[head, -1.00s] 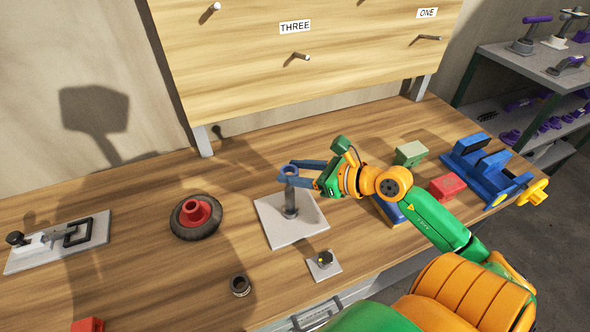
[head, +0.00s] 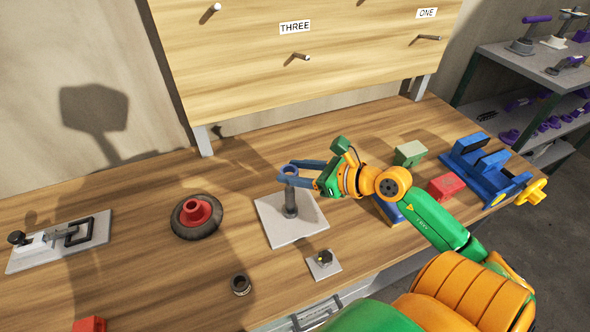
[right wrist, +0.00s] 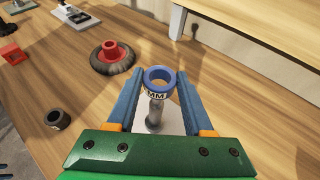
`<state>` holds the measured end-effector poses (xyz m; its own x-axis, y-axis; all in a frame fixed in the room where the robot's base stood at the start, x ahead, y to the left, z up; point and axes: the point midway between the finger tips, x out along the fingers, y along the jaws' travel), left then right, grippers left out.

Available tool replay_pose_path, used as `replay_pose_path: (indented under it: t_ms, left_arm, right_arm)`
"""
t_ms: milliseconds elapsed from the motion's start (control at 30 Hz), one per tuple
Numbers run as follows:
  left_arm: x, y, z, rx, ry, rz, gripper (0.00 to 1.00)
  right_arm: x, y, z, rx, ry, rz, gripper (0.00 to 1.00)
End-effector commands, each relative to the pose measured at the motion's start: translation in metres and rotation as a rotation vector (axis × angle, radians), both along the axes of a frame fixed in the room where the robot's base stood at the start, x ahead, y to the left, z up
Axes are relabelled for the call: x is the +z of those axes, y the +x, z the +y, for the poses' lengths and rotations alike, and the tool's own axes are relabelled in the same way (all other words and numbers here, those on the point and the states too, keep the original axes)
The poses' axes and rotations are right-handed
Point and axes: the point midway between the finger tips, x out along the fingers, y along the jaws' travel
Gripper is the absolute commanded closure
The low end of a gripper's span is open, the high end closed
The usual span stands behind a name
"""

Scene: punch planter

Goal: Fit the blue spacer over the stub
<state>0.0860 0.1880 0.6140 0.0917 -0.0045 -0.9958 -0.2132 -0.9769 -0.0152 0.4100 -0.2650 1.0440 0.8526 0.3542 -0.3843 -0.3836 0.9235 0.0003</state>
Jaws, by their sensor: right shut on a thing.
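The blue spacer (right wrist: 159,78) is a short ring with a lettered white band, held between the fingertips of my right gripper (right wrist: 160,88). In the head view my right gripper (head: 300,172) is shut on the spacer (head: 290,170) at the top of the stub. The stub (head: 290,200) is an upright grey post on a pale square plate (head: 306,226); it also shows in the right wrist view (right wrist: 154,112). The spacer is in line with the top of the stub; I cannot tell whether it is around the post or just above it. My left gripper is not in view.
A black wheel with a red hub (head: 197,215) lies left of the plate. A dark ring (head: 240,285) and a small plate with a knob (head: 323,263) are in front. A toggle clamp (head: 58,242) is far left; a blue vise (head: 485,168) and red block (head: 445,187) are right.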

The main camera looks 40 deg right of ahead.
Motion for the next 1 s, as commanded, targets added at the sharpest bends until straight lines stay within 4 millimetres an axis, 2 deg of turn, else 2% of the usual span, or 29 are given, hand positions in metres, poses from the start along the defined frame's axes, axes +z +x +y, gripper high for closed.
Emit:
replay_pose_path:
  t_ms: [567, 1000]
  left_arm:
    - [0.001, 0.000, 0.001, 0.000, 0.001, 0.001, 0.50]
    - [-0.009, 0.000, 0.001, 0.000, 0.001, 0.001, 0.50]
  right_arm:
    - [0.000, 0.000, 0.000, 0.000, 0.000, -0.001, 1.00]
    - [-0.011, 0.000, 0.000, 0.000, 0.000, -0.001, 1.00]
